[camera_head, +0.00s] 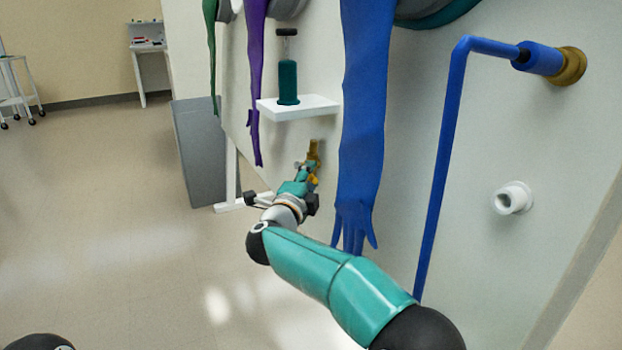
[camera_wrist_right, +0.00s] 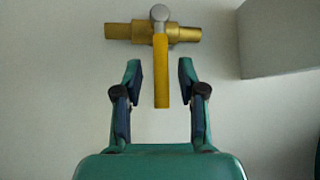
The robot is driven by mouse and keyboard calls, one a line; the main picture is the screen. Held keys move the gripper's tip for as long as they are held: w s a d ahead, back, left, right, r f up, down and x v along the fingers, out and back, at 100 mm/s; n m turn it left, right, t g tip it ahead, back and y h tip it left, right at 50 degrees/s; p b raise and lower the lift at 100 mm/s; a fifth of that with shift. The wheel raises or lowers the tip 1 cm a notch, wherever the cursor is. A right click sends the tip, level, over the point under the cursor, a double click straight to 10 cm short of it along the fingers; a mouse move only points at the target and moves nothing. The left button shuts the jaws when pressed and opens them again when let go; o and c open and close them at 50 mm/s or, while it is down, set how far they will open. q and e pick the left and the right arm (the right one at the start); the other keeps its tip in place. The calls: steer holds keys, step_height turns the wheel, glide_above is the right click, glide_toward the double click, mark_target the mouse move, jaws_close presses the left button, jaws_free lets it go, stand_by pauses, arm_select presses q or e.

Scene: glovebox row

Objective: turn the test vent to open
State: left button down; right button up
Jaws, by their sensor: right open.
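The test vent is a brass valve (camera_wrist_right: 120,31) on the pale wall panel, with a yellow lever (camera_wrist_right: 161,85) and a grey pivot. In the right wrist view its body lies across the picture and the lever points down, square to the body. The brass valve (camera_head: 314,148) also shows in the head view, partly hidden by my gripper. My right gripper (camera_wrist_right: 159,66) is open, with one finger on each side of the lever and a visible gap on both sides. My right gripper (camera_head: 307,168) reaches the valve in the head view. My left gripper is not in view.
A white shelf (camera_head: 315,109) with a green hand pump or bottle (camera_head: 288,80) sits above the valve. A blue glove (camera_head: 362,120) hangs close to my right arm. A blue pipe (camera_head: 445,150) and white port (camera_head: 512,198) are at right. Open floor lies left.

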steer(key=shift+w+d, duration=0.15)
steer(key=shift+w, duration=0.15)
steer(key=shift+c, duration=0.2)
jaws_close()
